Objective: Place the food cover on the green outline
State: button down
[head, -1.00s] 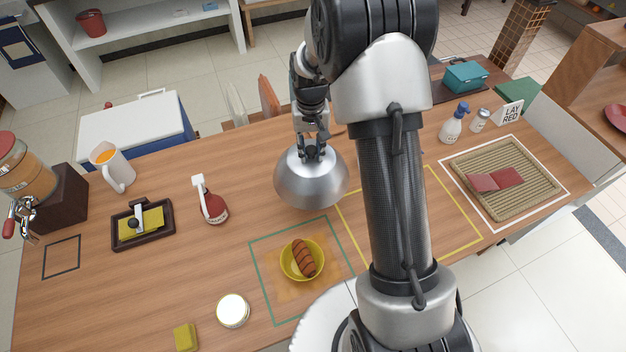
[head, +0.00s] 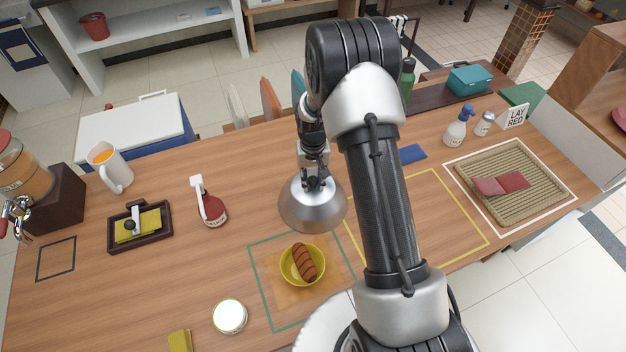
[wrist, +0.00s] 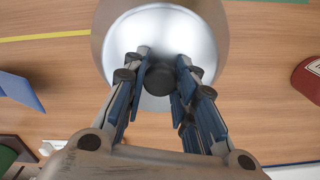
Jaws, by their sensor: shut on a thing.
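The food cover (head: 312,210) is a silver dome with a dark knob; it hangs above the table just behind the green outline (head: 256,275). It also fills the top middle of the wrist view (wrist: 165,40). My gripper (head: 318,183) is shut on the cover's knob, which shows between the fingers in the wrist view (wrist: 160,78). The green outline is a square on the table. Inside it lie an orange-brown mat (head: 290,298) and a yellow bowl (head: 303,278) with a grilled sausage (head: 304,263). Part of the outline's right side is hidden by my body.
A red bottle (head: 211,207) stands left of the cover. A white-lidded jar (head: 229,316) and a yellow sponge (head: 180,340) are left of the outline. A yellow outline (head: 470,222) lies to the right, beyond it a woven mat (head: 470,204).

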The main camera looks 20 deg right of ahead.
jog(key=shift+f, duration=0.1)
jog(key=c, duration=1.3)
grip_release()
